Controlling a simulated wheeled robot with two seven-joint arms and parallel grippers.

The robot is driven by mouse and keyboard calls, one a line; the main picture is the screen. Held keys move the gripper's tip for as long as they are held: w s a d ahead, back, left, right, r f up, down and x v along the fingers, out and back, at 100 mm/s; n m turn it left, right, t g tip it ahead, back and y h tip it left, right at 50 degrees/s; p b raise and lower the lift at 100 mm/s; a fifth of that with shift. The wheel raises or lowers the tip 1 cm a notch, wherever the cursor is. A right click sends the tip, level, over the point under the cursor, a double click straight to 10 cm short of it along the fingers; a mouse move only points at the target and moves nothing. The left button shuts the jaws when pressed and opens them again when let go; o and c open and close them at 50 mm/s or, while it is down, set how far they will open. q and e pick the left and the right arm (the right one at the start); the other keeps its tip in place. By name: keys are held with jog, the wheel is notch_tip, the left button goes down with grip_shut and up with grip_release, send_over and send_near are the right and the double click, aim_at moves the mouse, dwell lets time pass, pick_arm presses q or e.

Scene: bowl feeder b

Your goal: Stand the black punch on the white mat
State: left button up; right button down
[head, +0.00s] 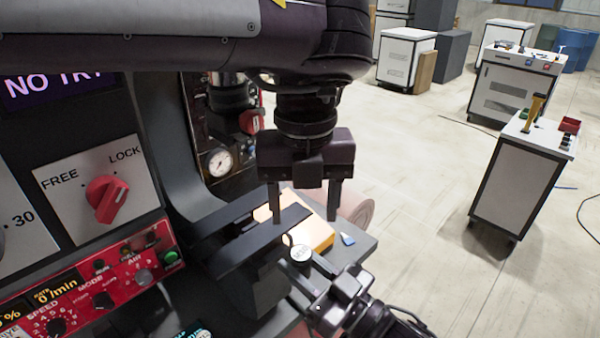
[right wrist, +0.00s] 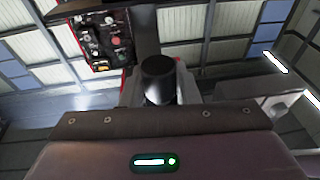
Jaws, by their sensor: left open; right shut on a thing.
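My right gripper (head: 303,260) comes in from the lower right in the head view and is shut on the black punch (head: 300,254). The punch shows a pale, marked round end there. In the right wrist view the punch (right wrist: 158,80) is a dark cylinder between the fingers. My left gripper (head: 305,205) is open above the orange block, its two fingers pointing down and spread apart. It is a little above the right gripper in the picture.
A white cabinet (head: 515,185) stands right across open floor.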

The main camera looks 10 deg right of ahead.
aim_at(304, 252)
pick_arm(q)
notch_tip(304, 252, down, 8)
jog(key=shift+r, duration=0.1)
dwell(0.4)
jog(key=shift+d, duration=0.1)
jog(key=c, duration=1.2)
pick_arm(e)
jog(key=shift+a, duration=0.1)
pick_arm(q)
grip_shut()
pick_arm(e)
jog(key=c, duration=1.4)
grip_release()
jog(key=shift+c, duration=0.2)
jog(key=o, duration=0.4)
